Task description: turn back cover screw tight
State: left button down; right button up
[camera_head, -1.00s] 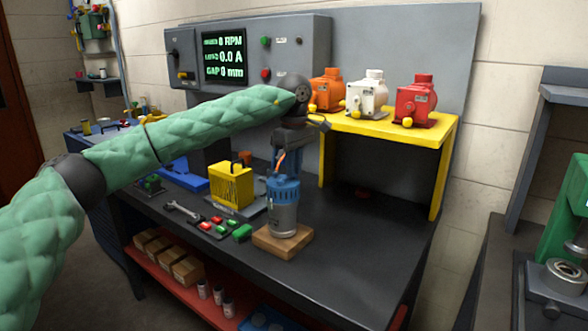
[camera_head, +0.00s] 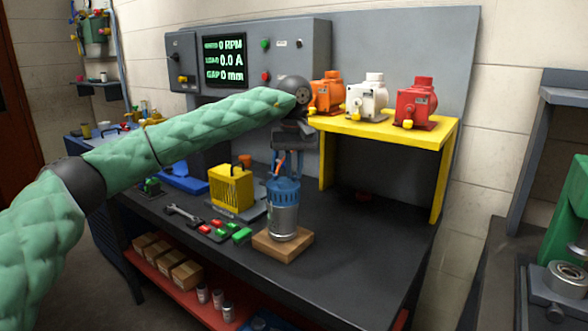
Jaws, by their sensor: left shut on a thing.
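A motor (camera_head: 284,215) with a grey metal body and a blue top stands upright on a square wooden block (camera_head: 268,247) on the dark bench. My left arm comes in from the left, and its gripper (camera_head: 284,172) points down at the motor's blue top. The fingers are close together around something at the top of the motor. The back cover screw itself is too small and too hidden by the fingers to make out. My right gripper is not in view.
A yellow shelf (camera_head: 400,131) holds an orange, a white and a red motor. A yellow slotted box (camera_head: 231,188), a wrench (camera_head: 184,213) and several red and green blocks lie left of the block. The bench (camera_head: 350,265) is clear to the right.

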pick_arm(q)
jog(key=shift+r, duration=0.2)
dwell(0.4)
jog(key=c, duration=1.4)
grip_release()
jog(key=shift+f, duration=0.1)
